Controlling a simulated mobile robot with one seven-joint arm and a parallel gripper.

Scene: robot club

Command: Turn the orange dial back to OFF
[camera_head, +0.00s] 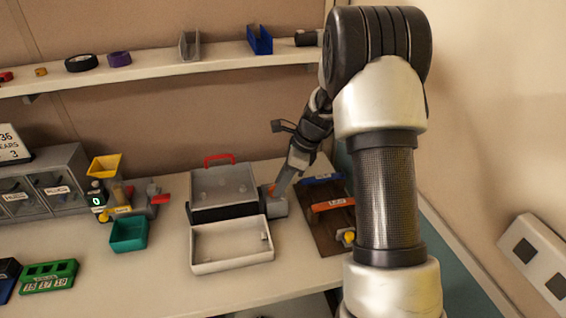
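A bit of orange, which looks like the orange dial (269,188), shows on top of a small grey box (277,208) on the bench. My gripper (277,192) reaches down from the upper right and its tip is at the dial, partly covering it. I cannot tell whether it touches or grips the dial. The dial's pointer and any OFF mark are hidden or too small to read.
A grey case with a red handle (222,187) stands left of the box, with a white tray (232,266) in front. A brown board (325,232) with blue and orange handles lies right. A shelf (180,68) runs above. Bare bench (130,280) shows front left.

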